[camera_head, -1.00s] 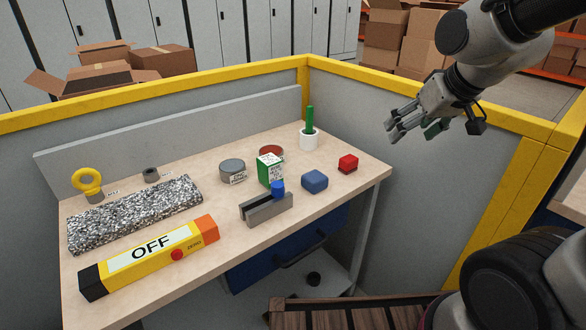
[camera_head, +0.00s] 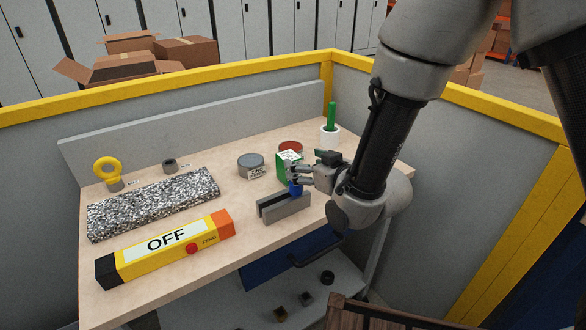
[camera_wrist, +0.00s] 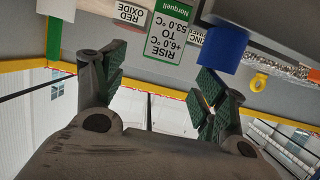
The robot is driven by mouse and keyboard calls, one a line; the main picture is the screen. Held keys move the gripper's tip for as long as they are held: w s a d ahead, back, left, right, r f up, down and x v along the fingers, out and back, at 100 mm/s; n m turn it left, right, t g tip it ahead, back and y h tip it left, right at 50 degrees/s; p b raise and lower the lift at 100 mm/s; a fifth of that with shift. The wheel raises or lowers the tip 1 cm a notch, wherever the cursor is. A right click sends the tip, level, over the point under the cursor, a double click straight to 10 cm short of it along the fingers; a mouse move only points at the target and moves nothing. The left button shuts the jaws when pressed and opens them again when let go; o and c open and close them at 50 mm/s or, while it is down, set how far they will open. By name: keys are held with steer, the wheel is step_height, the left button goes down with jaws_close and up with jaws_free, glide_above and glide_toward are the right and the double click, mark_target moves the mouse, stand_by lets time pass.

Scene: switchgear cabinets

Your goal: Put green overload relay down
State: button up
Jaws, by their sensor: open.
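A green box with white printed labels (camera_head: 281,167), the only thing here that looks like the green relay, stands on the workbench (camera_head: 215,268). My gripper (camera_head: 300,174) is open and empty just right of it, low over the bench. In the wrist view, which looks upside down, the two green-padded fingers (camera_wrist: 157,82) are spread. The box's green-edged label (camera_wrist: 168,32) shows beyond the gap between them. A blue cylinder (camera_head: 296,189) is close below the fingers and also shows in the wrist view (camera_wrist: 223,48). Whether the fingers touch the box or cylinder, I cannot tell.
A grey slotted block (camera_head: 284,208) lies in front. A grey round tin (camera_head: 251,165) and a red-topped tin (camera_head: 290,147) stand behind. A white pot with a green stick (camera_head: 330,130) is at the back. A yellow OFF bar (camera_head: 165,248) and speckled slab (camera_head: 150,203) fill the left.

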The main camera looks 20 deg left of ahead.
mark_target(291, 157)
steer(key=x, duration=0.8)
steer(key=shift+w+a, duration=0.15)
steer(key=shift+a, duration=0.15)
steer(key=shift+c, duration=0.4)
steer(key=shift+r, duration=0.1)
steer(key=c, duration=1.3)
